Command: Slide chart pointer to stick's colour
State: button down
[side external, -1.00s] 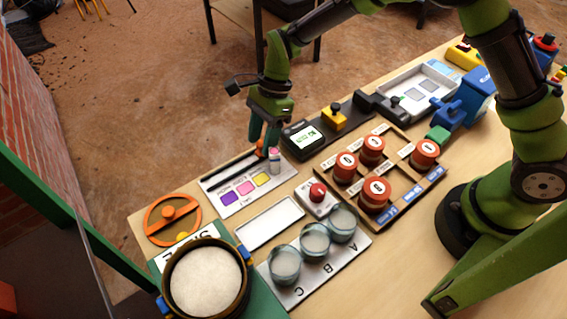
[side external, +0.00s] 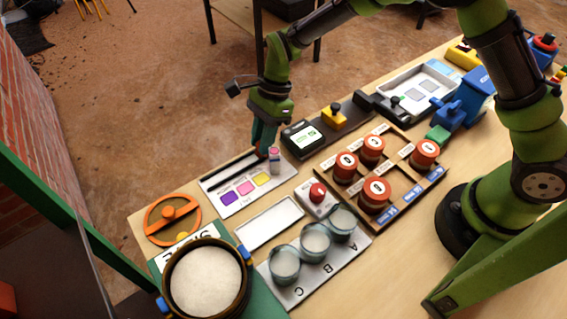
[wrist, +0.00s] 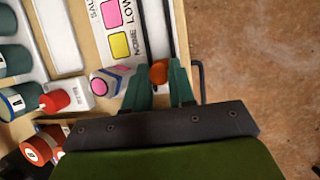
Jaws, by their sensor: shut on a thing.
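The colour chart (side external: 218,209) is a white board with purple, pink and yellow squares, and a dark slot (side external: 228,173) runs along its far side. My gripper (side external: 264,152) is low over the slot's right end, past the yellow square. In the wrist view my gripper (wrist: 160,80) has its two green fingers on either side of the orange pointer (wrist: 159,72), shut on it. The fingers hide the pointer in the side view. A small white bottle (side external: 275,161) with a pink top stands right beside the fingers; it also shows in the wrist view (wrist: 109,82). I cannot make out a separate stick.
An empty white tray (side external: 269,222) and a red button box (side external: 317,198) lie nearer the camera. Glass jars (side external: 314,240), a sieve (side external: 205,280), red-lidded pots (side external: 375,193) and a digital meter (side external: 303,138) crowd the bench. The slot left of my gripper is clear.

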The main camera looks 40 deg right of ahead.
jog(key=shift+a, duration=0.15)
jog(key=shift+s+a, duration=0.1)
jog(key=shift+a, duration=3.85)
jog(key=c, duration=1.1)
grip_release()
jog(key=shift+c, duration=0.2)
jog(key=shift+o, duration=0.9)
jog(key=shift+d, duration=0.1)
jog(key=shift+r, duration=0.1)
notch_tip(320, 180, up, 7)
